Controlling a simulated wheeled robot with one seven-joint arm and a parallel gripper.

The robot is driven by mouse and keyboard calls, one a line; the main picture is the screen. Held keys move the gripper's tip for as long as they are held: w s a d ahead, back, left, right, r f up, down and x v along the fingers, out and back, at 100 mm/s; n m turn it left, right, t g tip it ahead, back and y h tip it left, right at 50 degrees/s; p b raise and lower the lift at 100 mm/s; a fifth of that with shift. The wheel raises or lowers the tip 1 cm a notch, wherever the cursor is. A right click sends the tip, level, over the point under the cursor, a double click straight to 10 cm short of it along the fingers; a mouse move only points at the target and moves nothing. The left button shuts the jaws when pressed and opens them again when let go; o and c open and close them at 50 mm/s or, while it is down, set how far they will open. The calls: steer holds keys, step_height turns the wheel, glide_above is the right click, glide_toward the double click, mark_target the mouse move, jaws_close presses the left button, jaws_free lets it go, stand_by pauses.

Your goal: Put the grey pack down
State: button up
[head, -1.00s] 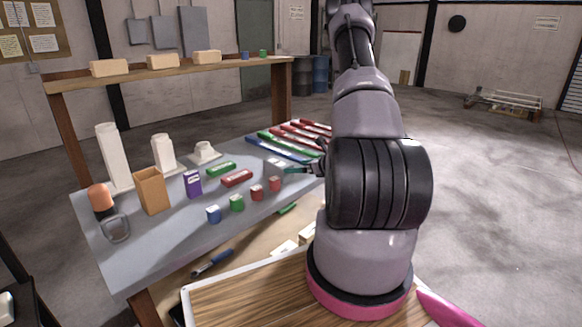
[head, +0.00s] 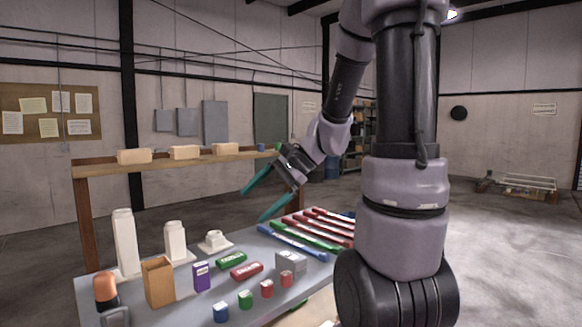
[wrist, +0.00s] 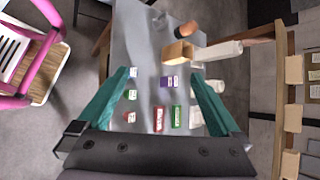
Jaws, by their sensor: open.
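The grey pack (head: 291,262) stands on the grey table (head: 262,245), right of the red pack and behind the small red cubes. Nothing is touching it from above. My gripper (head: 254,206) is up in the air above the table, its two teal fingers spread wide and empty. In the wrist view my gripper (wrist: 161,76) is also open with nothing held between the fingers.
Blue, green and red cubes (head: 267,289) stand along the front. A purple box (head: 202,276), tan box (head: 158,283), green pack (head: 231,260) and red pack (head: 246,271) are nearby. Long coloured bars (head: 305,238) lie at the right. A wooden shelf (head: 185,160) runs behind.

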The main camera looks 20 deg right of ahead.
steer(key=s+d+r+n+t+h, duration=0.3)
steer(key=s+r+n+h, duration=0.3)
steer(key=s, duration=0.5)
step_height(320, 180, up, 4)
steer(key=shift+s+d+f+n+t+h, duration=0.2)
steer(key=shift+n+t+h, duration=0.2)
steer(key=shift+n, duration=0.8)
